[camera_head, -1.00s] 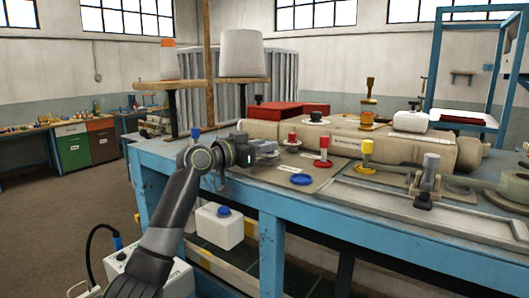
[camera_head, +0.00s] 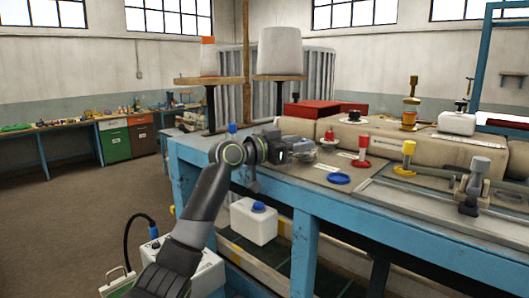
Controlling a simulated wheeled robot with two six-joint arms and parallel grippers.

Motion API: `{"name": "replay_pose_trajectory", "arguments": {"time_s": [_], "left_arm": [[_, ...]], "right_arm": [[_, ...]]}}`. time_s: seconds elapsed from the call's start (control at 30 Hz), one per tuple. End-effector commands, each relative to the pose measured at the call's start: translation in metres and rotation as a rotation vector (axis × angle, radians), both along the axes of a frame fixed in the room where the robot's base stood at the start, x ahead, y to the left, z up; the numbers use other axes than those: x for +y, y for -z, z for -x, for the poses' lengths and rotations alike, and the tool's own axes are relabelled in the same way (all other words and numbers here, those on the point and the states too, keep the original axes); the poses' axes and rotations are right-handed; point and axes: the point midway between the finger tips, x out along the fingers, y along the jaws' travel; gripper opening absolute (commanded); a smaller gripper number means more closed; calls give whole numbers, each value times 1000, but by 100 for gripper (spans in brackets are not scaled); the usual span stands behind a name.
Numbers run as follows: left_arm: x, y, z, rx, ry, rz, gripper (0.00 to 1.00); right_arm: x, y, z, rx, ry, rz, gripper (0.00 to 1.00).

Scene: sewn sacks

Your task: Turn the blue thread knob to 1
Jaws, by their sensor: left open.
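A flat blue disc (camera_head: 339,178), which looks like the blue knob, lies on a plate on the bench top. No number on it can be read. My left gripper (camera_head: 314,154) is open, reaching over the bench from the left. Its tips are left of the blue disc and a little farther back, apart from it in the picture. A small blue upright piece (camera_head: 232,128) shows behind my left wrist; I cannot tell what it is. My right gripper is out of view.
A red post (camera_head: 362,150) and a yellow post (camera_head: 408,154) stand right of the disc. A grey clamp-like fitting (camera_head: 474,182) is at the right. Thread cones (camera_head: 280,50) stand behind the bench. A white bottle (camera_head: 253,222) sits below the bench top.

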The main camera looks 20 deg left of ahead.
Motion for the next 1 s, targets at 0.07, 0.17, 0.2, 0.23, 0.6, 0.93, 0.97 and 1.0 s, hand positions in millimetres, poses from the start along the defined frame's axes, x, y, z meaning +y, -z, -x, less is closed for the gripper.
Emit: {"name": "replay_pose_trajectory", "arguments": {"time_s": [0.07, 0.17, 0.2, 0.23, 0.6, 0.93, 0.97, 1.0], "left_arm": [[9, 5, 10, -3, -3, -4, 44], [23, 7, 27, -4, -4, -5, 44], [28, 7, 35, -4, -4, -6, 44], [32, 7, 40, -3, -4, -7, 44], [76, 5, 95, -1, -4, -6, 44], [97, 3, 123, 0, -1, -3, 44], [97, 3, 124, 1, -1, -2, 44], [98, 2, 125, 2, 0, -1, 44]], "right_arm": [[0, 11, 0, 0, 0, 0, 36], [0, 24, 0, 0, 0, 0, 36], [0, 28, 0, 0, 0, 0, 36], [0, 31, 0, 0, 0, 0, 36], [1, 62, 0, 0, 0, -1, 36], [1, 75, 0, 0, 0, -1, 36], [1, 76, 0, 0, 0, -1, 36], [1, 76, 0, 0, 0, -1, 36]]}}
